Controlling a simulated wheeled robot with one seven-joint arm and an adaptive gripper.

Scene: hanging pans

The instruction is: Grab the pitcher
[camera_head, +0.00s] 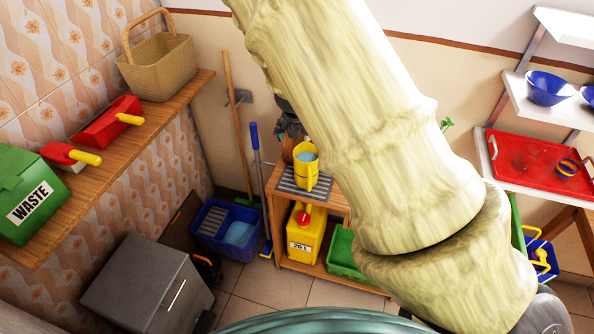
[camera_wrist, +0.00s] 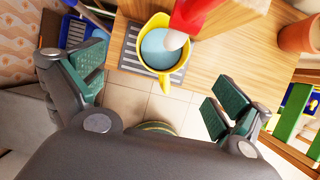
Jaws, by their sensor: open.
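The yellow pitcher (camera_head: 306,176), pale blue inside, stands upright on a grey slatted mat (camera_head: 289,186) on top of a small wooden cabinet. In the wrist view the pitcher (camera_wrist: 158,68) is at the top centre, its handle pointing down the picture, toward my gripper. My gripper (camera_wrist: 155,80) is open, with green-padded fingers spread wide to left and right below the pitcher, and nothing is between them. In the head view my gripper is mostly hidden behind my arm; a dark part of it shows just above the pitcher.
A red object with a pale tip (camera_wrist: 186,22) overhangs the pitcher's right side. A terracotta pot (camera_wrist: 298,32) stands to the right. The cabinet holds a yellow canister (camera_head: 306,240) and a green bin (camera_head: 345,262). A blue bin (camera_head: 222,241) stands left of it.

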